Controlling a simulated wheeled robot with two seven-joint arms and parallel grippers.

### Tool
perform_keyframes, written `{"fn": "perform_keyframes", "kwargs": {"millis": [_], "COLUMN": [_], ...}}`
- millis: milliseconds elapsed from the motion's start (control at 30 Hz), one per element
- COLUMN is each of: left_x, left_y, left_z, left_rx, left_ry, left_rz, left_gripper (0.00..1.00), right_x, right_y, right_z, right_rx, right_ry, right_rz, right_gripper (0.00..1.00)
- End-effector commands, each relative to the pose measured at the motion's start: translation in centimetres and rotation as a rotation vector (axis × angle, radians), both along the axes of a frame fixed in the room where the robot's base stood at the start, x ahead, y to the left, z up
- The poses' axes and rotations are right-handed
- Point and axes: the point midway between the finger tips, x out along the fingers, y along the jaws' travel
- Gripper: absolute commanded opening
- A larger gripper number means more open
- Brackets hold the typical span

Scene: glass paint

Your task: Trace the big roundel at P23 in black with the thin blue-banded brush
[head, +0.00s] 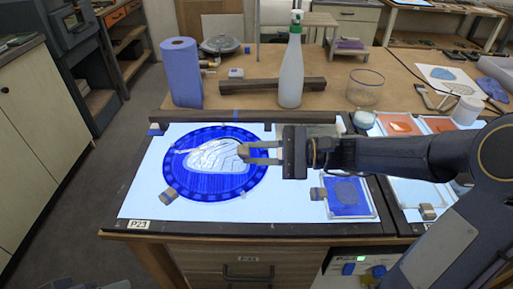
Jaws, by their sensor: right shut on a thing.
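The big roundel (214,187) lies on the lit white panel (140,205) at the left, with the label P23 (140,225) on the bench's front edge. It is blue with a darker patterned rim and a pale leaf-like shape (214,156) with dark lines inside. My right gripper (244,153) reaches in from the right, over the right part of the roundel. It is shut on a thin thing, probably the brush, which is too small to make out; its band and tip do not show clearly. My left gripper is not in view.
A blue paper roll (181,73), a spray bottle (291,70) and a dark wooden bar (245,85) stand behind the panel. A glass jar (366,87) is at the back right. A small blue pane (347,197) lies right of the roundel. A small block (168,195) sits at the roundel's lower left edge.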

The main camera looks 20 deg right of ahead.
Motion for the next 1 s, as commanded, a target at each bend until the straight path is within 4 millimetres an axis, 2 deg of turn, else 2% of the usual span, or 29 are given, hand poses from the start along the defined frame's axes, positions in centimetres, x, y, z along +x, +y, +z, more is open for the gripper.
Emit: {"fn": "perform_keyframes", "kwargs": {"millis": [800, 1000], "left_x": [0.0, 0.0], "left_y": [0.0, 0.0], "left_z": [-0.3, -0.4], "left_rx": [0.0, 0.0], "left_ry": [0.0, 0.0], "left_rz": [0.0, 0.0], "left_gripper": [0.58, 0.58], "right_x": [-3.6, -3.7], "right_y": [1.2, 1.5], "right_z": [-0.1, -0.1], "right_rx": [0.0, 0.0], "right_ry": [0.003, 0.001], "right_rz": [-0.001, -0.001], "right_gripper": [0.0, 0.0]}}
